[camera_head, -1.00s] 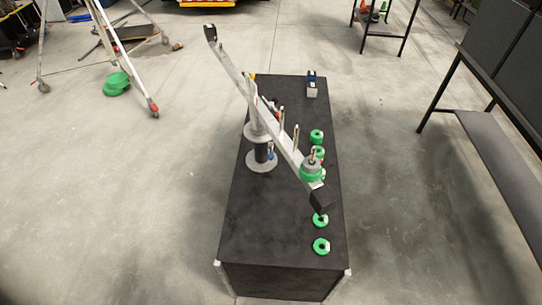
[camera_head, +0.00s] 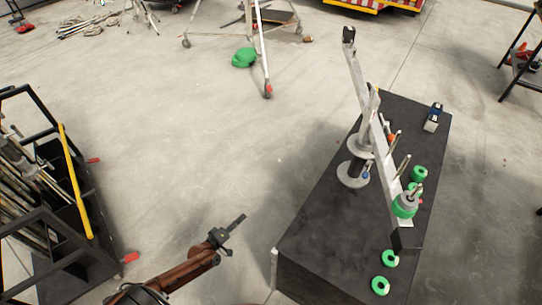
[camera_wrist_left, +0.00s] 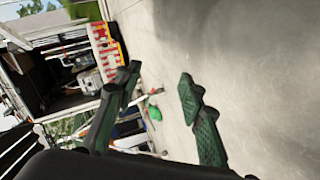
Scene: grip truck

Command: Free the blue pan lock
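The blue pan lock (camera_head: 366,174) is a small blue knob low on the round grey pivot (camera_head: 353,173) of a long metal arm (camera_head: 372,120). The pivot stands on a black box-shaped table (camera_head: 330,235) at the right in the head view. My left gripper (camera_head: 238,222) is left of the table's near end, clear of the lock and touching nothing. In the left wrist view its two green-black fingers (camera_wrist_left: 158,82) are spread with nothing between them. The lock cannot be made out in the wrist view. My right gripper is out of view.
Green discs (camera_head: 381,285) lie along the table's right side, and a green weight (camera_head: 404,205) sits on the arm. A black rack with a yellow bar (camera_head: 75,180) stands at left. The floor between rack and table is open. A tripod (camera_head: 262,60) stands behind.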

